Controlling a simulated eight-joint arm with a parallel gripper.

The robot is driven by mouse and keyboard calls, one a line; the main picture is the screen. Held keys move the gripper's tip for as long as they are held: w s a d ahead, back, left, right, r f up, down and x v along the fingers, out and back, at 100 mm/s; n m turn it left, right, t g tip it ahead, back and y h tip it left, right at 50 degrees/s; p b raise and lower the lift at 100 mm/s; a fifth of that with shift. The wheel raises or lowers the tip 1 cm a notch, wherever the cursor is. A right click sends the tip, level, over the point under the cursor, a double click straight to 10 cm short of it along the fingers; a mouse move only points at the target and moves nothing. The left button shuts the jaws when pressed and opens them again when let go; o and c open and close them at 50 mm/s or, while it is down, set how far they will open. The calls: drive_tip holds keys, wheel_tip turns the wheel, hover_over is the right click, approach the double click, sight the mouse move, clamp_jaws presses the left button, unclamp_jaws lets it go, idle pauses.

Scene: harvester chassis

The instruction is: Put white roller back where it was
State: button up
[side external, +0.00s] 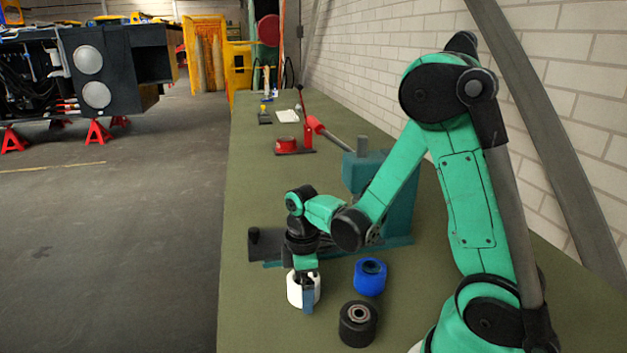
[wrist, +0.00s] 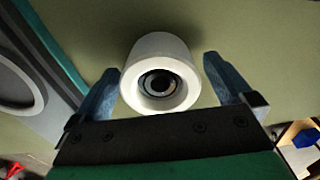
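The white roller (side external: 294,291) stands upright on the green bench top, close to the front of the teal machine. In the wrist view the white roller (wrist: 160,55) shows its end face with a dark bore. My gripper (side external: 307,296) is down at the roller, pointing downward. In the wrist view my gripper (wrist: 161,75) is open, with one blue finger on each side of the roller. A gap shows between the roller and each finger. In the side view one finger hides part of the roller.
A blue roller (side external: 370,277) and a black roller (side external: 358,325) stand just right of the white one. The teal machine (side external: 365,173) with its dark base is behind. A red tool (side external: 293,146) lies farther back. The bench's left edge is near; the bench behind the machine is mostly clear.

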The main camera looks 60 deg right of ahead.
drive_tip(key=shift+r, duration=0.15)
wheel_tip(320, 180, up, 12)
drive_tip(key=s+a+m+t, duration=0.1)
drive_tip(key=a+m+t, duration=0.5)
drive_tip(key=m+t, duration=0.1)
drive_tip(key=shift+r+m, duration=0.4)
drive_tip(key=shift+m, duration=0.3)
idle(1.0)
